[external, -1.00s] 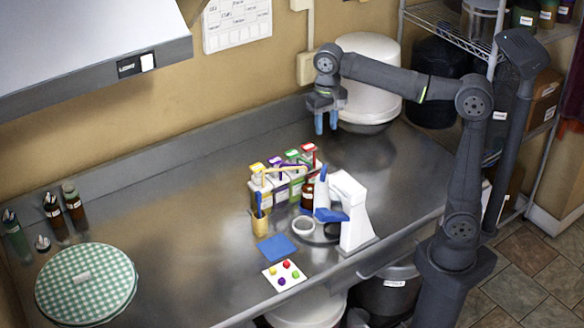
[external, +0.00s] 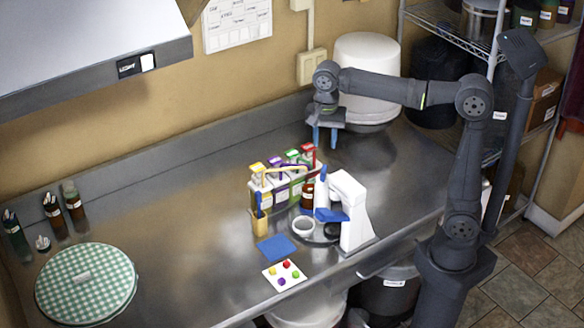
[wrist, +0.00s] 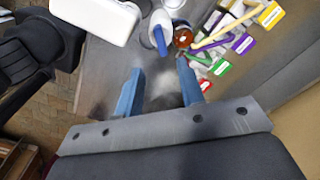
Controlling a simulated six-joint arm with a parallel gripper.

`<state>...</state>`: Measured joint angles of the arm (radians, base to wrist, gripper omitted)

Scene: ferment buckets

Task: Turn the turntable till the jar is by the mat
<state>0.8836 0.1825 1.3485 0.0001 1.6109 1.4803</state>
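The blue mat (external: 276,248) lies flat on the steel counter, left of a dark round disc (external: 318,237) that looks like the turntable. A white ring-shaped cup (external: 303,226) sits at the disc's left side. A brown jar (external: 307,194) stands behind it, beside a white bottle with a blue tip (external: 322,201). The brown jar's top (wrist: 183,38) shows in the wrist view. I cannot tell which vessel is the task's jar. My gripper (external: 325,140) hangs over the counter behind these things, blue fingers apart and empty; the wrist view shows the gap (wrist: 160,92).
A white machine (external: 353,212) stands at the disc's right. A rack of colour-labelled packets (external: 285,178) and a yellow cup (external: 259,222) stand close by. A card with coloured dots (external: 284,275) lies in front. The left-middle counter is clear.

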